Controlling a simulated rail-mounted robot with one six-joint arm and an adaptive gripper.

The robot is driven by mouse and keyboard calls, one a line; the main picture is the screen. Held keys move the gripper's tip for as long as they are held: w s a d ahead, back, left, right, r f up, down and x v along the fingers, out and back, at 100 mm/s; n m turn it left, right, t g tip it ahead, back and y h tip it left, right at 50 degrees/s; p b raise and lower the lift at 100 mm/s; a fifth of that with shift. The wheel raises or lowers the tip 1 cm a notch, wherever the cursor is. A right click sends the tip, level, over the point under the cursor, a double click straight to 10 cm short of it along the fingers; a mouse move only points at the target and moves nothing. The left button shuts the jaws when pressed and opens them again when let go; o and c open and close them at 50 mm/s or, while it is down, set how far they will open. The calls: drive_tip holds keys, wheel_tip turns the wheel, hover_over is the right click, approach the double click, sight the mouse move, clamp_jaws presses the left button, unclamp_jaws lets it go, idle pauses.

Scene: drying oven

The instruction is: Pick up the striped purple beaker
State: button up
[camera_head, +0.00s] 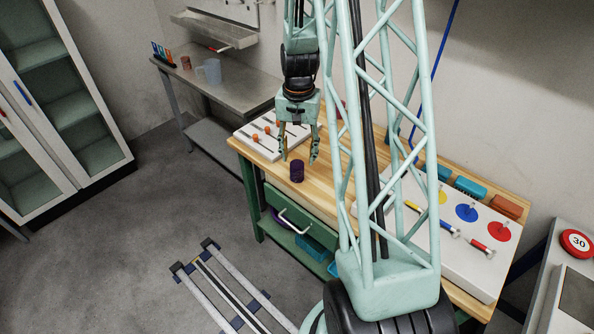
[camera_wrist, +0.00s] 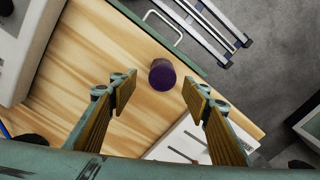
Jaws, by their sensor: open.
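The purple beaker (camera_head: 297,171) stands upright near the front edge of the wooden workbench (camera_head: 320,205). Its stripes are too small to make out. My gripper (camera_head: 299,158) is open and points down, just above and behind the beaker in the head view. In the wrist view the beaker (camera_wrist: 162,73) lies ahead of the two fingertips, roughly between their lines and a little nearer the right one. My gripper (camera_wrist: 160,92) is empty there, with clear space between its fingers and the beaker.
A white board with orange-handled parts (camera_head: 262,140) lies left of my gripper. A white panel with coloured discs (camera_head: 450,250) covers the bench's right part. A green drawer with a white handle (camera_head: 292,222) is below the front edge. A metal table (camera_head: 225,85) stands behind.

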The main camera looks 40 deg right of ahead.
sight(297, 164)
drive_tip(key=shift+f, duration=0.3)
drive_tip(key=shift+w+a+f, duration=0.1)
drive_tip(key=shift+f, duration=1.15)
drive_tip(key=shift+w+f, duration=0.1)
drive_tip(key=shift+f, duration=1.1)
drive_tip(key=shift+c, duration=0.3)
drive_tip(key=c, duration=0.7)
